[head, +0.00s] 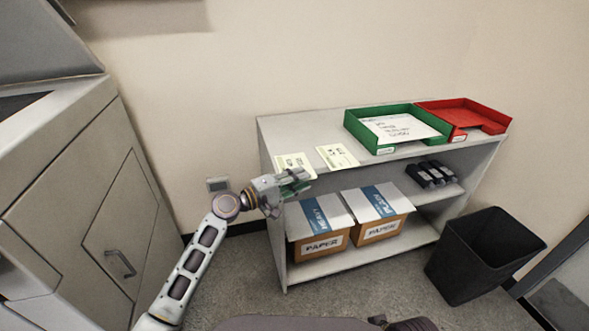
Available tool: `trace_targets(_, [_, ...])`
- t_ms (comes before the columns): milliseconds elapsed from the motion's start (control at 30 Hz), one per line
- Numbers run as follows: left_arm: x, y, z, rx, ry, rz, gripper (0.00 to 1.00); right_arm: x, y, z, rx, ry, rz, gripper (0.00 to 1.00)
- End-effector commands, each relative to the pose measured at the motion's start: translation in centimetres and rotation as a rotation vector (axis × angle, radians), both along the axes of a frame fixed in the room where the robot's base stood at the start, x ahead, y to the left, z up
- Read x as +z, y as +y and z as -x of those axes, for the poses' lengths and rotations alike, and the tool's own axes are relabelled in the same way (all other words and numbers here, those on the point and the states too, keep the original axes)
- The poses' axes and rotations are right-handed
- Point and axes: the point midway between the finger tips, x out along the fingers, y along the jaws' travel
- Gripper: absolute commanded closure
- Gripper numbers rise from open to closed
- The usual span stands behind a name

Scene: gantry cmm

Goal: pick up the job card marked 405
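Two pale yellow cards lie on the top of a grey shelf unit (390,164). The left card (293,160) is near the unit's front left corner, and the right card (338,156) lies a little to its right. Both carry dark print too small to read, so I cannot tell which is marked 405. My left gripper (297,182) is at the front edge of the top, overlapping the near part of the left card in the head view. Its fingers are small and partly hidden, so I cannot tell whether they touch or hold the card.
A green tray (369,134) with a white sheet and a red tray (491,125) stand on the top at right. Paper boxes (324,245) and dark items (432,174) fill lower shelves. A black bin (480,262) stands right; a grey cabinet (125,220) stands left.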

Motion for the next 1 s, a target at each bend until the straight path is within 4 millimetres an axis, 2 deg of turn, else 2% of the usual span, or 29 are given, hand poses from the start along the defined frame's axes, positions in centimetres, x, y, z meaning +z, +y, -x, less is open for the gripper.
trace_targets(200, [0.0, -1.4, -0.9, -0.001, 0.000, 0.000, 0.73, -1.0, 0.3, 0.2, 0.000, -0.004, -0.013, 0.60])
trace_targets(700, [0.0, -1.5, -1.0, -0.001, 0.000, 0.000, 0.73, -1.2, 0.3, -0.1, -0.001, -0.008, -0.012, 0.60])
trace_targets(767, [0.0, -1.5, -1.0, -0.001, 0.000, 0.000, 0.78, -1.1, 0.3, -0.1, -0.001, -0.009, -0.012, 0.60])
trace_targets(933, [0.0, -1.5, -1.0, -0.001, 0.000, 0.000, 1.00, -1.0, 0.3, -0.2, -0.001, -0.011, -0.013, 0.60])
trace_targets(1000, [0.0, -1.5, -1.0, -0.001, 0.000, 0.000, 1.00, -1.0, 0.3, -0.3, -0.001, -0.012, -0.013, 0.60])
